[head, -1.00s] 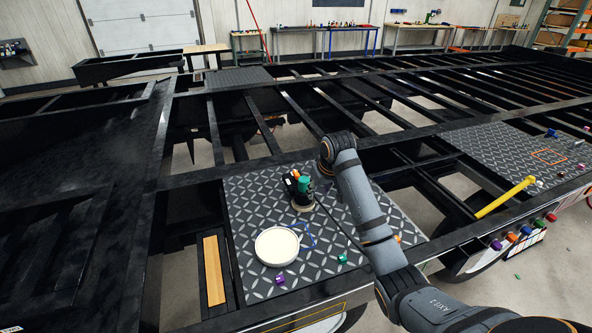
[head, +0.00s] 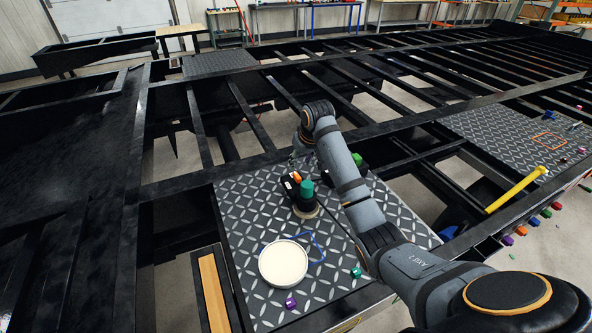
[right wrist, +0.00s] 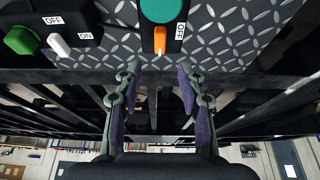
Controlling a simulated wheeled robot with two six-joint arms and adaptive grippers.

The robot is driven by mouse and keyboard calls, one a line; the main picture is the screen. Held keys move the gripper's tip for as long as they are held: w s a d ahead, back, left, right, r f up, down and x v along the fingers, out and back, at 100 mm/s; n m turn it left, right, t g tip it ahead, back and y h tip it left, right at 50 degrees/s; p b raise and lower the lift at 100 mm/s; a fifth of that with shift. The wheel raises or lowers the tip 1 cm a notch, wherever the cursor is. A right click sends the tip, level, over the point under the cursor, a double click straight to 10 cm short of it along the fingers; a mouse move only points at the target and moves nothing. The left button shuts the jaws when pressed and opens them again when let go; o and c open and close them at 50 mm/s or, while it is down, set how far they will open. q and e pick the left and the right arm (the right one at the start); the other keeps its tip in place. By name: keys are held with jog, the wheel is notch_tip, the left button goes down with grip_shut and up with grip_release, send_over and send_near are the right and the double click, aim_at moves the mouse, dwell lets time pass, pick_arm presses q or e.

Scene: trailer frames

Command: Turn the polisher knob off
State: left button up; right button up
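The polisher (head: 305,195), black with a teal top and a round pad, stands on the diamond-plate panel in the head view. Its orange knob (head: 297,177) also shows in the right wrist view (right wrist: 159,41), beside an OFF label (right wrist: 180,31). The knob's ON label is not in sight. My right gripper (right wrist: 158,68) is open and empty. Its fingertips are on either side of the knob's line, apart from the knob. In the head view my right arm largely hides this gripper. My left gripper is not in view.
A second black device (right wrist: 60,30) has a green button, a white lever and ON/OFF labels; its green part (head: 357,159) shows behind my arm. A round cream disc (head: 283,263), a blue outline and small coloured blocks lie on the panel (head: 240,215). Dark frame beams surround it.

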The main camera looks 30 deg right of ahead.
aim_at(296, 174)
jog(key=x, duration=0.4)
jog(key=shift+p, duration=0.35)
jog(key=x, duration=0.4)
jog(key=shift+w+f, duration=0.1)
jog(key=shift+w, duration=0.05)
jog(key=shift+c, duration=0.2)
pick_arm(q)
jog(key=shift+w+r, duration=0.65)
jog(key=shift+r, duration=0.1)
pick_arm(e)
grip_shut()
